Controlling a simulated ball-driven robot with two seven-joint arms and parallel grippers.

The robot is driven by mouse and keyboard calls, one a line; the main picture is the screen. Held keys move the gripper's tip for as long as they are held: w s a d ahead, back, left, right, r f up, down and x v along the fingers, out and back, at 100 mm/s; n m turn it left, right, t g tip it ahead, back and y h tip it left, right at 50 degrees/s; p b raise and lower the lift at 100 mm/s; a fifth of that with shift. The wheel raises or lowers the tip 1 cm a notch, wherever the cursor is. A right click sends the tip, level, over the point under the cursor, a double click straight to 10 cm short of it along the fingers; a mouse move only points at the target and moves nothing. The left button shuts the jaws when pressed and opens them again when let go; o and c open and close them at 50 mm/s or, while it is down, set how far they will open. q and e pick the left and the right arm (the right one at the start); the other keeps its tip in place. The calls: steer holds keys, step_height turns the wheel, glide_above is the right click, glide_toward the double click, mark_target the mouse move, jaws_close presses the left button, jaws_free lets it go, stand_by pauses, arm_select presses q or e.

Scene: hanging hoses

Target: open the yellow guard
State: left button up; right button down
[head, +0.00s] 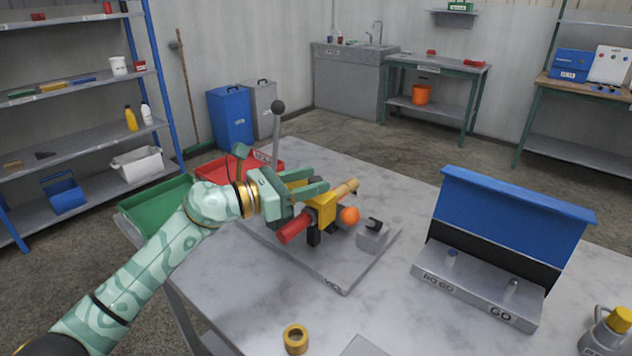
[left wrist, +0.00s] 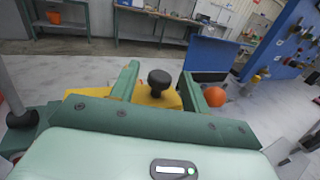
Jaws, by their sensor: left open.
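The yellow guard (head: 324,209) sits on the vice fixture in the middle of the table, with a red cylinder (head: 294,230) and an orange ball (head: 349,215) beside it. My left gripper (head: 318,179) is open just above and behind the guard, its fingers pointing right and partly covering it. In the left wrist view the guard (left wrist: 150,98) shows between and below my two fingers. A black knob (left wrist: 160,80) stands between the fingers there; I cannot tell whether they touch it. The ball (left wrist: 215,96) is right of the right finger. My right gripper is not in view.
The fixture's flat plate (head: 345,272) is marked VICE. A grey lever (head: 276,135) with a dark ball top rises behind my gripper. Green (head: 155,205) and red trays lie left. A blue-lidded GO/NO GO gauge (head: 470,288) stands right. A brass ring (head: 295,339) lies in front.

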arm_select(q)
steer(key=shift+x, duration=0.9)
jaws_close()
steer(key=shift+r, duration=0.1)
